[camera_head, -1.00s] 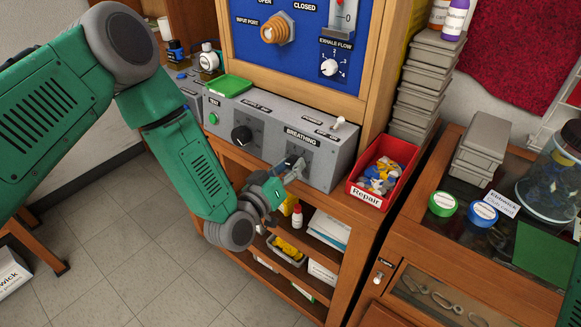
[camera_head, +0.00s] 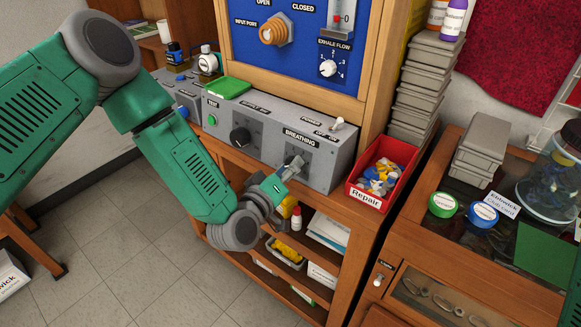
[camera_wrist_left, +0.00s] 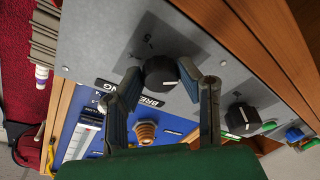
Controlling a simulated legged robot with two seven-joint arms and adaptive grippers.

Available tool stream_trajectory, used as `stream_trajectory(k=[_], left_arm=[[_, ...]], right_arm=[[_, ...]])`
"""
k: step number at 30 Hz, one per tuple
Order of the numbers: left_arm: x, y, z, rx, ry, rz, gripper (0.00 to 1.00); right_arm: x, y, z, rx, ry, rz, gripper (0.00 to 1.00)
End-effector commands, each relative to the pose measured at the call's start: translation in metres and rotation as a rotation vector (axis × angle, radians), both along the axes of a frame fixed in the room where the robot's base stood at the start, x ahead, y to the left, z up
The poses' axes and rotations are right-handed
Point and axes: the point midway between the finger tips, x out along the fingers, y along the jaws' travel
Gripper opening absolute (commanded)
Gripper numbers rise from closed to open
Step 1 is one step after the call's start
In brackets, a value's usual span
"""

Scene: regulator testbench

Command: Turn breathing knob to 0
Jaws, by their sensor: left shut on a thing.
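The breathing knob (camera_wrist_left: 160,73) is a round black knob with a white pointer line on the grey control box. In the left wrist view it sits between my two fingertips, with its pointer toward the lower right of the picture. My left gripper (camera_head: 292,167) reaches the panel under the BREATHING label (camera_head: 300,138) and is shut on the knob; the tips also show in the left wrist view (camera_wrist_left: 168,80). In the head view the gripper hides most of the knob. My right gripper is not in view.
Another black knob (camera_head: 240,137) is on the same box, left of the breathing knob. A power switch (camera_head: 338,124) stands on top. A red Repair bin (camera_head: 367,196) is at the right. Below are open shelves with bottles and boxes.

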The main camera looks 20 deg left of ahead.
Motion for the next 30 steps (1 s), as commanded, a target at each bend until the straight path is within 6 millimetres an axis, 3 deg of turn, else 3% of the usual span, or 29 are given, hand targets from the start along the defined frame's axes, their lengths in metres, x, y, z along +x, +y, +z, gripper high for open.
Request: stream_trajectory(k=[4, 5, 6, 7, 19, 30], left_arm=[[-0.002, 0.001, -0.005, 0.003, 0.012, 0.0, 0.02], [-0.002, 0.001, -0.005, 0.002, 0.012, 0.0, 0.34], [-0.002, 0.001, -0.005, 0.002, 0.012, 0.0, 0.49], [-0.002, 0.001, -0.004, 0.002, 0.011, 0.0, 0.51], [-0.007, 0.002, -0.001, 0.001, 0.005, -0.001, 0.51], [-0.078, 0.017, 0.001, 0.001, 0.01, 0.0, 0.51]], right_arm=[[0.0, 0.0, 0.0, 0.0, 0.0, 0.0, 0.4], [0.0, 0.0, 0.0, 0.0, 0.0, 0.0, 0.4], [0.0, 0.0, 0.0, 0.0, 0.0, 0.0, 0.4], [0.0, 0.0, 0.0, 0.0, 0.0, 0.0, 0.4], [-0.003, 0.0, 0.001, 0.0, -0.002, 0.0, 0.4], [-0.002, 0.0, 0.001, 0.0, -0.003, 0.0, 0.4]])
